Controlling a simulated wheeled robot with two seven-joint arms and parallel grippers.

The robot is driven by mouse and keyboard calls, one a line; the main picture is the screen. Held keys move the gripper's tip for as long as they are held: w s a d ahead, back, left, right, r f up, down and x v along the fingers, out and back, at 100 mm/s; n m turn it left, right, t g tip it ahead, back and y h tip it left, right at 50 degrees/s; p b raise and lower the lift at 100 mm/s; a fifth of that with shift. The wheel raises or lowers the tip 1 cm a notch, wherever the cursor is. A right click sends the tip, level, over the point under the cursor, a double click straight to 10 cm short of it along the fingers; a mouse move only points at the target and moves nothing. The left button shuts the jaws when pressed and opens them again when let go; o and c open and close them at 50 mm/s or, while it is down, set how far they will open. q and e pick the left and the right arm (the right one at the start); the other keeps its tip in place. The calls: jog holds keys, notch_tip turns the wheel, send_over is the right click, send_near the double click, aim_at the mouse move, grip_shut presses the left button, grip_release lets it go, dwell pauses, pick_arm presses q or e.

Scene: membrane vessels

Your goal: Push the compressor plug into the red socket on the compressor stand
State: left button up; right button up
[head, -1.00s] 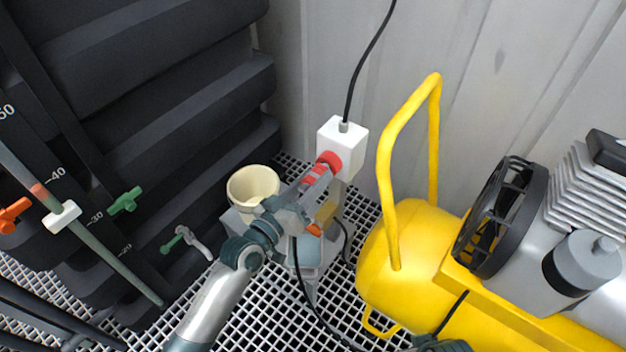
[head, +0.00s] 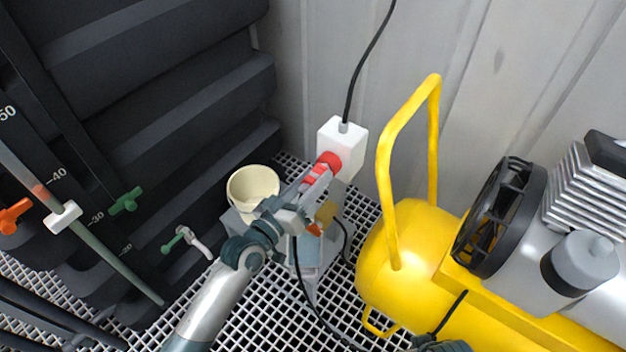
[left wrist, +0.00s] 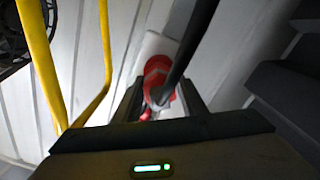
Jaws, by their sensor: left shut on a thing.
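The white box of the compressor stand (head: 342,142) stands by the corrugated wall, with the red socket (head: 330,160) on its near left face. My left gripper (head: 316,176) is shut on the red compressor plug (head: 311,181), in line with the socket and right up against it or very close. How deep the plug sits cannot be told. In the left wrist view the red plug (left wrist: 157,72) lies between the fingers in front of the white box (left wrist: 157,45), and a black cable partly covers it. A dark part at the bottom edge seems to be my right gripper (head: 440,345), its fingers hidden.
The yellow compressor (head: 405,270) with its tall handle stands to the right. A cream bucket (head: 252,186) is just left of my left gripper. Dark ribbed tank walls (head: 150,80) with valves fill the left. Black cable (head: 302,280) hangs over the grating.

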pick_arm(q)
jog(key=shift+w+d, duration=0.35)
jog(key=shift+w, duration=0.15)
pick_arm(e)
jog(key=shift+w+r, duration=0.1)
jog(key=shift+w, duration=0.15)
pick_arm(q)
jog(key=o, duration=1.5)
jog(key=shift+s, duration=0.1)
jog(key=v, duration=1.7)
jog(key=shift+s+a+r, duration=0.1)
jog(key=shift+a, duration=0.05)
pick_arm(e)
jog(key=shift+s+f, duration=0.25)
jog(key=shift+f, duration=0.25)
